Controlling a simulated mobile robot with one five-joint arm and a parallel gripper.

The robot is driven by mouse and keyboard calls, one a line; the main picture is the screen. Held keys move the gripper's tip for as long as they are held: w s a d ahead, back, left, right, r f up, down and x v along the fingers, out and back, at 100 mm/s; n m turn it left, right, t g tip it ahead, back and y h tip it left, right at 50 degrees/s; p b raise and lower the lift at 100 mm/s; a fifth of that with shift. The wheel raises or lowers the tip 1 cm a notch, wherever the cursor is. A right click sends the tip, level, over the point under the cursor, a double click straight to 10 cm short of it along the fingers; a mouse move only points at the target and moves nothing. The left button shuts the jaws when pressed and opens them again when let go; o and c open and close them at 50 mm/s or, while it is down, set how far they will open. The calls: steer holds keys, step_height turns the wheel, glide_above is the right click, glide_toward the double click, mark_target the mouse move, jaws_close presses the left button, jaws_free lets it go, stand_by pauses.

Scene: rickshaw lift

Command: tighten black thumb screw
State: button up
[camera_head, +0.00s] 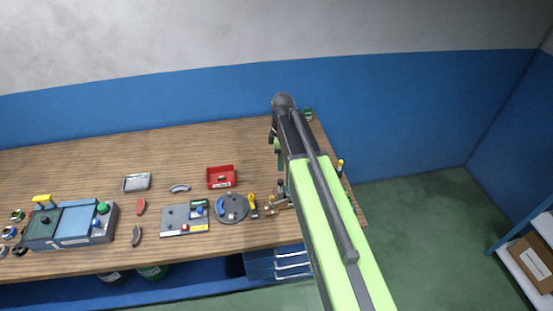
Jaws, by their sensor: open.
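My lime-green and black arm reaches from the bottom right over the bench to a dark joint near the back wall. Beyond it the arm folds down, mostly hidden behind the upper link. My gripper (281,186) shows only as a small dark part at the arm's left edge, open, above the right part of the bench. A small brass-coloured fixture (276,207) lies just below it in the picture. I cannot make out the black thumb screw for certain; it is too small or hidden by my arm. Whether the gripper touches anything cannot be told.
The wooden bench (110,165) holds a red tray (221,177), a grey panel (185,219), a round dark plate (231,208), a yellow-handled tool (253,205) and a blue-grey box (72,224). The bench's back middle is clear. A shelf (520,255) stands at right.

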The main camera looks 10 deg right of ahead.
step_height(320, 180, up, 5)
steer(key=p, duration=0.3)
glide_above(281, 181)
step_height(281, 181, down, 18)
steer(key=b, duration=1.8)
steer(key=shift+w+a+r, duration=0.1)
steer(key=shift+r, duration=0.2)
jaws_close()
